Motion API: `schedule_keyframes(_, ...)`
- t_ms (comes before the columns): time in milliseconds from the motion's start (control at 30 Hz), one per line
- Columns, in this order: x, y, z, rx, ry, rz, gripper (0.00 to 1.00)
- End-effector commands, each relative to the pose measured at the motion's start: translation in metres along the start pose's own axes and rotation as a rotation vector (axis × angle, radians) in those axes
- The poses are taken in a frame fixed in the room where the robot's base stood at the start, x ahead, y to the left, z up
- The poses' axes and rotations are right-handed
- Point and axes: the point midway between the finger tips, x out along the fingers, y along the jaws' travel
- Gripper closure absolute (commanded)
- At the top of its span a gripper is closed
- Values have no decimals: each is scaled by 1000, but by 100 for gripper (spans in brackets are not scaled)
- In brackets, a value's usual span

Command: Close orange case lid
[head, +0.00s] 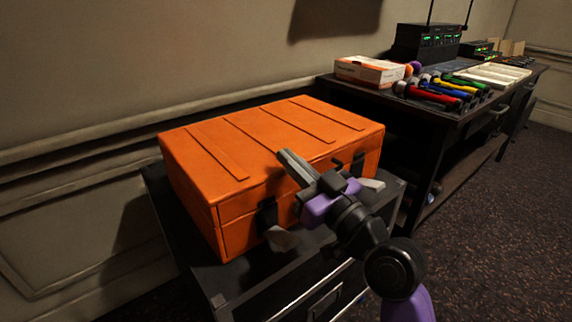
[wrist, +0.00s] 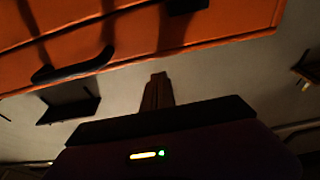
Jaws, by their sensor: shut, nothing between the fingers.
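The orange case (head: 240,165) sits on a dark cabinet (head: 225,280). Its lid (head: 265,135) lies down flat over the base, with a seam along the front and side. My gripper (head: 285,156) is shut and empty, in front of the case's front right part and overlapping the lid in the head view; whether it touches the lid I cannot tell. In the wrist view the case (wrist: 130,45) fills the top, with its dark handle (wrist: 75,66) at left, and my shut fingers (wrist: 157,80) point toward it. My arm hides part of the case front.
A dark desk (head: 405,100) stands at the right with a white and orange box (head: 370,71), several coloured microphones (head: 440,90), a pale tray (head: 495,75) and a black receiver (head: 427,42). A wall is behind the case. Carpet (head: 480,230) is clear at right.

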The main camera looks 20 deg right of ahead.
Motion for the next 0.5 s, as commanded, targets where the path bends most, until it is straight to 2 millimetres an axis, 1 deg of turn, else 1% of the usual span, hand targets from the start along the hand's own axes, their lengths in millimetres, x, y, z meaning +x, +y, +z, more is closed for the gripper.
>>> schedule_keyframes(33,-4,0,12,0,1,0,100)
schedule_keyframes(100,-7,0,16,0,1,0,100)
schedule_keyframes(500,-14,0,33,2,-8,0,100)
